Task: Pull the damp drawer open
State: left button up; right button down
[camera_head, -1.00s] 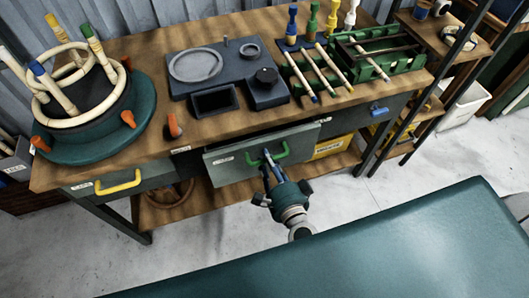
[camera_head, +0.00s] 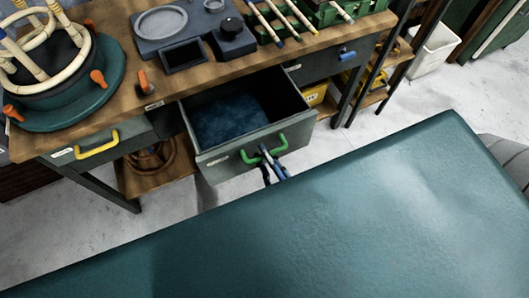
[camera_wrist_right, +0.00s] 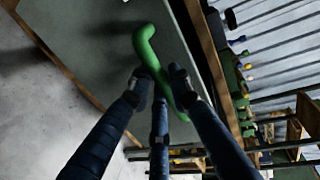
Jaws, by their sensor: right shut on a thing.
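The damp drawer (camera_head: 236,160) is a grey-green drawer under the workbench, and it stands well out from the bench. Its inside shows a dark blue bottom or lining (camera_head: 228,120). A green handle (camera_head: 281,146) is on its front; the handle also shows in the right wrist view (camera_wrist_right: 147,50). My right gripper (camera_head: 268,162) is shut on this handle, and in the wrist view its dark fingers (camera_wrist_right: 160,84) close around the handle's bar. The rest of my right arm is mostly hidden in the head view. My left gripper is not in view.
The wooden workbench (camera_head: 128,84) holds a round teal stand (camera_head: 95,108) with rattan rings at left and a grey block (camera_head: 185,57). A drawer with a yellow handle (camera_head: 97,147) and one with a blue handle (camera_head: 347,55) are beside it.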

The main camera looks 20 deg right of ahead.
jog(key=c, duration=1.6)
grip_release()
jog(key=shift+w+r, duration=0.1)
jog(key=shift+c, duration=0.2)
jog(key=v, duration=1.2)
notch_tip(320, 180, down, 25)
jog(key=s+n+g+y, duration=0.2)
jog(key=n+g, duration=0.3)
jog(key=n, duration=0.6)
jog(key=s+d+f+n+g+h, duration=0.1)
jog(key=s+d+f+n+g, duration=0.3)
jog(key=s+f, duration=0.4)
jog(key=s+d+f+n+g+h, duration=0.1)
jog(key=s+d+f+n+g, duration=0.3)
jog(key=s+f, duration=0.4)
notch_tip(320, 180, down, 4)
jog(key=shift+f+n+g+h, duration=0.2)
jog(key=shift+n+g+h, duration=0.1)
jog(key=shift+n+g, duration=0.4)
